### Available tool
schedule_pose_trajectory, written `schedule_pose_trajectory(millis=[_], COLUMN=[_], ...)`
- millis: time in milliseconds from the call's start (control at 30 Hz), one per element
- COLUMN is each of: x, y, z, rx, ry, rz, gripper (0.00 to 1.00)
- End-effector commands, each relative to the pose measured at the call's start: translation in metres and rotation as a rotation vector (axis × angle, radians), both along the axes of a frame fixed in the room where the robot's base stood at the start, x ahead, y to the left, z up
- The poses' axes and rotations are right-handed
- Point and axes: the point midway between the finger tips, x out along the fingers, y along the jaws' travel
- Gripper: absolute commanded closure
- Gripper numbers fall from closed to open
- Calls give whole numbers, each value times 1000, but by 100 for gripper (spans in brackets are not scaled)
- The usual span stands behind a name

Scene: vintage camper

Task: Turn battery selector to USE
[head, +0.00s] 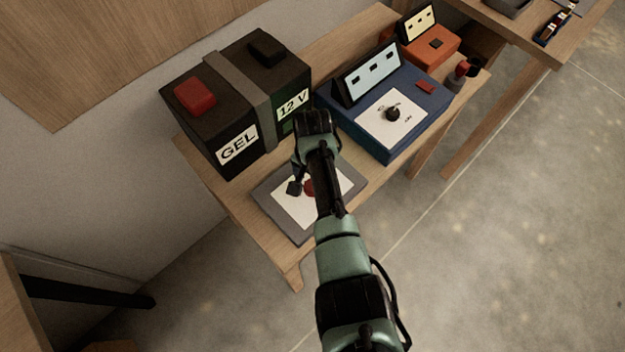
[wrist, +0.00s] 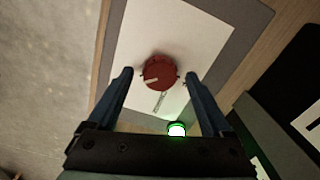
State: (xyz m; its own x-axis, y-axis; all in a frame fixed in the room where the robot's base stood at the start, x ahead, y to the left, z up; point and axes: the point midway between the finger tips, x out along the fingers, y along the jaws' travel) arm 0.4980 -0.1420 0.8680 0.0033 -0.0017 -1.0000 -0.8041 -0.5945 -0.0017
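The battery selector is a round red knob (wrist: 160,73) on a white plate (wrist: 205,30) with a grey surround. A pale mark shows on the knob's lower left, and faint lettering on the plate below it is too small to read. In the head view the knob (head: 309,188) is partly hidden by my arm. My gripper (wrist: 159,75) is open, with one finger left and one right of the knob in the wrist view. Gaps show between the fingers and the knob; I cannot tell their height relative to it.
A green-lit lamp (wrist: 176,129) shows near my gripper's base. A black GEL 12 V battery (head: 210,110) stands behind the selector panel. A blue charger box (head: 400,140) stands right of it, with an orange box (head: 435,48) beyond. Open floor (head: 500,230) lies at the right.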

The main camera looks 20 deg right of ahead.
Motion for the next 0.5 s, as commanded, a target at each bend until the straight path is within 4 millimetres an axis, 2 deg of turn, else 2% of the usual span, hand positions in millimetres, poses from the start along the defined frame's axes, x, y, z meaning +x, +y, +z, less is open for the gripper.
schedule_pose_trajectory(millis=[267,367,500], x=[-1,0,0], y=[1,1,1], z=[1,9,30], rx=[2,1,1], ry=[3,0,-1], rz=[2,2,2], gripper=[16,16,16])
